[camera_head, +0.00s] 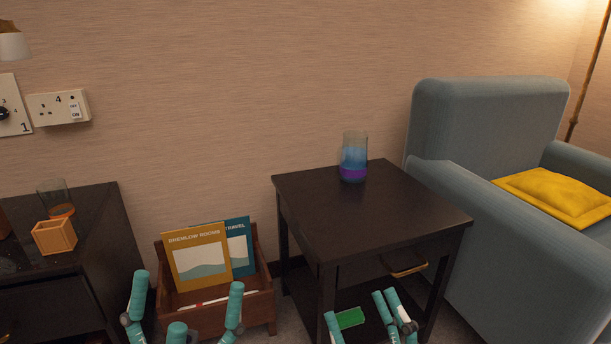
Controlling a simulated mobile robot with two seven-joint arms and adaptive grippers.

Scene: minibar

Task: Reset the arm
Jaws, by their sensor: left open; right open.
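My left gripper (185,297) shows at the bottom edge with its teal fingers spread wide. It is open and appears empty, in front of the wooden magazine box in the picture. My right gripper (360,306) is at the bottom edge, in front of the dark side table (365,222). Its teal fingers are apart and it appears empty. A green block-like object (350,318) shows between its fingers in the picture; it seems to lie lower down behind them, and I cannot tell the exact distance. Most of both arms is out of frame.
A blue and purple glass (354,158) stands on the side table. A wooden box (258,309) holds magazines (198,257). A dark cabinet (96,215) at left bears a glass (56,197) and an orange pot (54,237). A grey-blue armchair (460,240) with a yellow cushion (557,195) is at right.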

